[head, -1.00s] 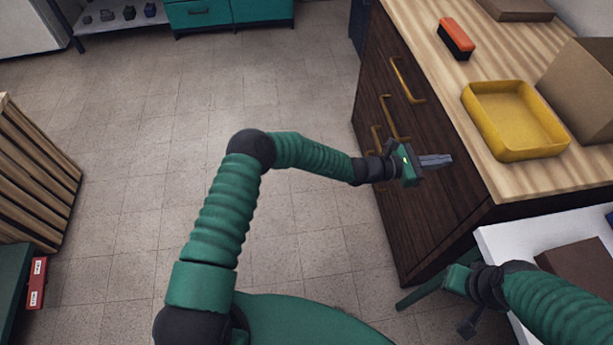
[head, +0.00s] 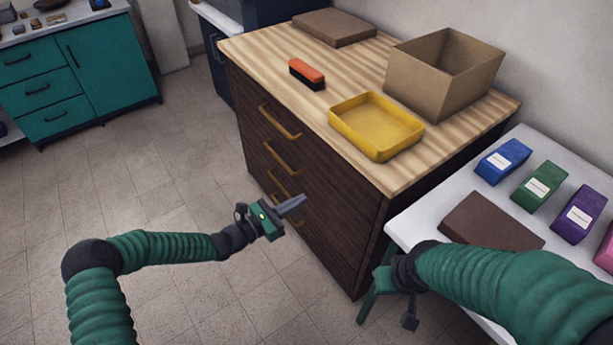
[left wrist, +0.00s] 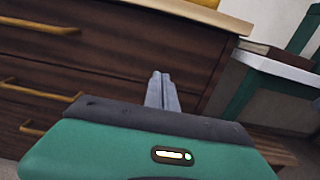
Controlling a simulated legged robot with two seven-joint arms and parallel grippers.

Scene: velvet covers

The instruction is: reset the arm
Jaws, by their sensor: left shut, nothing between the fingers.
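My left gripper (head: 291,206) is shut and empty, in front of the dark wooden drawer cabinet (head: 335,225). In the left wrist view its two grey fingers (left wrist: 161,92) lie together, with the drawer fronts (left wrist: 110,60) behind them. The drawers look closed. My right arm comes in from the right, over the white table's near corner. Its gripper (head: 410,312) is small and partly hidden beneath the arm, so its jaws cannot be made out.
On the cabinet top are a yellow tray (head: 376,154), an orange-and-black brush-like block (head: 306,74), an open cardboard box (head: 397,75) and a flat brown box (head: 334,27). The white table (head: 407,222) holds a brown slab (head: 492,222) and several coloured boxes. The floor at left is clear.

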